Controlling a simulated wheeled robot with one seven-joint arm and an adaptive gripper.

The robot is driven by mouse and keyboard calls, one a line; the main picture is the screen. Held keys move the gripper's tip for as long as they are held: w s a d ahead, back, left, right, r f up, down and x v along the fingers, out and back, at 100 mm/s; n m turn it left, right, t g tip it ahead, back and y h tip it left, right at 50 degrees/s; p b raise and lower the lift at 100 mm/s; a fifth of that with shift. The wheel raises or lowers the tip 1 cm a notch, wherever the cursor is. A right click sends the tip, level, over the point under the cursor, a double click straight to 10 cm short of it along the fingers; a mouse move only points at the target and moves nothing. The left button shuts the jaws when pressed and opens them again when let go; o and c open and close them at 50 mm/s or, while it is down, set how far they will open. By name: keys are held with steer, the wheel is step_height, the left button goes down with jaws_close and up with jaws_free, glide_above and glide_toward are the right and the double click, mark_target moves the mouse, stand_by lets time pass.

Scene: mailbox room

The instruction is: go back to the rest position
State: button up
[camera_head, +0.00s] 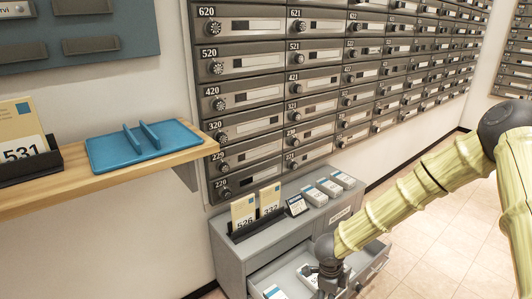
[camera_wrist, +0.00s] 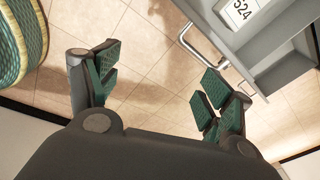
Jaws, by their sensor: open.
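My gripper (camera_head: 331,281) hangs low in the head view, at the open drawer (camera_head: 290,272) of the grey cabinet. In the wrist view my gripper (camera_wrist: 160,85) has its two green-padded fingers spread wide, with only floor between them. It holds nothing. A drawer handle (camera_wrist: 190,45) and a white label reading 524 (camera_wrist: 238,12) lie beyond the fingertips in the wrist view. My arm reaches in from the right of the head view. The fingertips are small and partly unclear in the head view.
A wall of mailboxes (camera_head: 240,65) stands behind the cabinet (camera_head: 228,250). A wooden shelf (camera_head: 100,180) holds a blue tray (camera_head: 112,155) and a card reading 531 (camera_head: 22,135). Cards 526 (camera_head: 244,212) and several small boxes (camera_head: 328,187) stand on the cabinet. Tiled floor (camera_head: 420,260) is clear at right.

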steer(key=s+d+f+n+t, duration=0.1)
steer(key=s+f+n, duration=0.45)
steer(key=s, duration=0.25)
steer(key=s+d+f+n+t, duration=0.1)
steer(key=s+d+f+n, duration=0.1)
steer(key=s+f+n, duration=0.4)
steer(key=s+n+g+y+p, duration=0.1)
steer(key=s+n+g+y, duration=0.1)
steer(key=s+n, duration=1.4)
steer(key=s+r+m+p, duration=0.1)
steer(key=r+m+p, duration=0.1)
steer(key=r+p, duration=1)
steer(key=s+r+m+p, duration=0.2)
steer(key=r+p, duration=1)
steer(key=shift+s+a, duration=0.3)
steer(key=shift+a, duration=0.1)
